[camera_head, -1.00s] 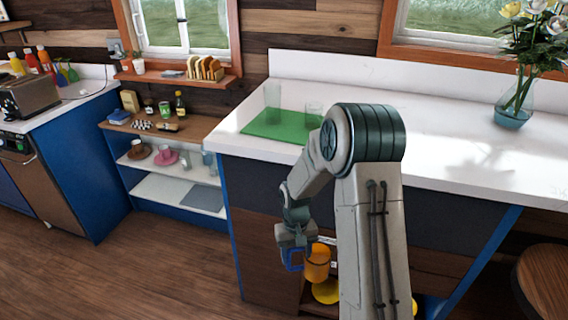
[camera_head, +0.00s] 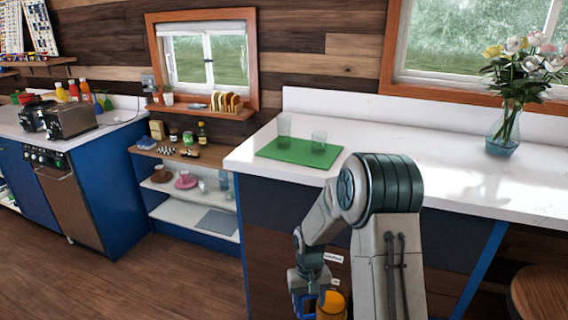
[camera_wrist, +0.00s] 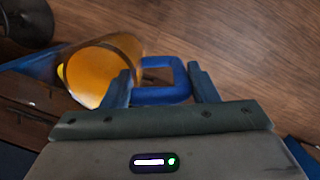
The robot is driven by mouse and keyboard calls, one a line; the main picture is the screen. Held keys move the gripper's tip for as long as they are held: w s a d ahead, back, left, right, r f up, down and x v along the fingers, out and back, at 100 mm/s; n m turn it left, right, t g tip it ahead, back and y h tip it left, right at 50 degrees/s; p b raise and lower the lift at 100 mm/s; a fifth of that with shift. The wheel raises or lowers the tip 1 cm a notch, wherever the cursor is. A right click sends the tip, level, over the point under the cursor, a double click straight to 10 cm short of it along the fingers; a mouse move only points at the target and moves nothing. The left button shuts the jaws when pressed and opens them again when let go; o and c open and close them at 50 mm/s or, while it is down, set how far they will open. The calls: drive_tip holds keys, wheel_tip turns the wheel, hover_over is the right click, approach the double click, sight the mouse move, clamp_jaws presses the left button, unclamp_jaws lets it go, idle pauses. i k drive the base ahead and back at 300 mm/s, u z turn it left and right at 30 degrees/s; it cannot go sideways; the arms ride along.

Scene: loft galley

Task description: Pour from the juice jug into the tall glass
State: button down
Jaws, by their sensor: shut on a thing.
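The juice jug (camera_head: 331,306) holds orange juice and hangs low in front of the counter's drawers, partly cut off by the frame's bottom edge. My gripper (camera_head: 303,299) is beside it. In the wrist view my gripper (camera_wrist: 165,86) is shut on the jug's blue handle (camera_wrist: 162,95), and the jug (camera_wrist: 103,70) shows its orange contents to the left. On the counter, a tall glass (camera_head: 284,125) stands at the back left of a green mat (camera_head: 290,153). A shorter glass (camera_head: 319,141) stands on the mat to its right. Both look clear and empty.
The white counter (camera_head: 420,165) is clear to the right of the mat, up to a flower vase (camera_head: 504,135). Low shelves (camera_head: 190,200) with cups and bottles stand left of the counter. A stool (camera_head: 540,292) is at the bottom right. The wooden floor (camera_head: 150,285) is open at left.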

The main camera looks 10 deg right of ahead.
sight(283, 120)
drive_tip(key=u, duration=2)
drive_tip(key=i, duration=1.6)
drive_tip(key=z, duration=2.25)
